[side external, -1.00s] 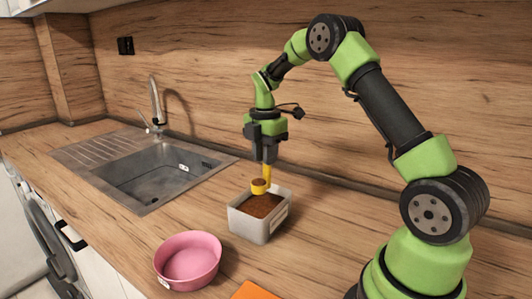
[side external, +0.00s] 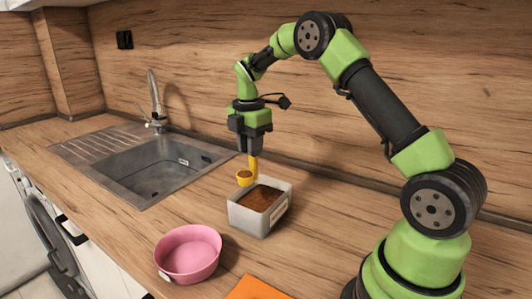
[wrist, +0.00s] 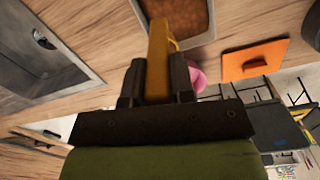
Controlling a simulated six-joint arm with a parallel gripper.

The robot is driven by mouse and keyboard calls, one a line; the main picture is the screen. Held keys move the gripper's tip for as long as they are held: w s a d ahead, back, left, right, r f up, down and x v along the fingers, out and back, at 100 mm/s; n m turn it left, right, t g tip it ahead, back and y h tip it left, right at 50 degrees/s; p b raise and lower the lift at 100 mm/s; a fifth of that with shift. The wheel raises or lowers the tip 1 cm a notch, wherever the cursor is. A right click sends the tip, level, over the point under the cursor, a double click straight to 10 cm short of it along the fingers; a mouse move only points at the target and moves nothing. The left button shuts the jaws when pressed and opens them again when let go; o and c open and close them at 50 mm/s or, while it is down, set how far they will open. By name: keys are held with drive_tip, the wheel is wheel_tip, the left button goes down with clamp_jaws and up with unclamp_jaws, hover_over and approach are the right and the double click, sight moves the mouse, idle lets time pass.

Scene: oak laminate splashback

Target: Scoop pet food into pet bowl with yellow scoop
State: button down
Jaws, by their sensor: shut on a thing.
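My gripper (side external: 252,149) is shut on the handle of the yellow scoop (side external: 244,178). The scoop hangs with its cup just above the left rear edge of the food container, and brown food shows in the cup. In the wrist view the scoop's yellow handle (wrist: 158,50) stands between the jaws. The white container (side external: 251,219) holds brown pet food (side external: 262,197). The pink pet bowl (side external: 190,252) stands in front and to the left of the container and looks empty; in the wrist view it is mostly hidden behind the gripper.
A steel sink (side external: 152,170) with a tap (side external: 155,105) is set in the counter at the left. An orange board (side external: 255,289) lies at the front edge, right of the bowl. The wooden counter between sink and bowl is clear.

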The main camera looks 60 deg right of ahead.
drive_tip(key=w+a+t+h, duration=0.1)
drive_tip(key=w+a, duration=0.3)
drive_tip(key=a, duration=0.9)
drive_tip(key=shift+w+a+r+t+h, duration=0.2)
drive_tip(key=shift+a+t+h, duration=0.15)
drive_tip(key=shift+h, duration=0.25)
drive_tip(key=shift+s+a+f+t+h, duration=0.2)
drive_tip(key=shift+s+a+t+h, duration=0.2)
drive_tip(key=shift+h, duration=0.3)
drive_tip(key=shift+a, duration=0.1)
drive_tip(key=shift+s+a+t+h, duration=0.2)
drive_tip(key=shift+a+t+h, duration=0.1)
drive_tip(key=shift+t+h, duration=0.25)
drive_tip(key=shift+s+a+f+t+h, duration=0.1)
drive_tip(key=shift+s+a+t+h, duration=0.25)
drive_tip(key=shift+h, duration=0.2)
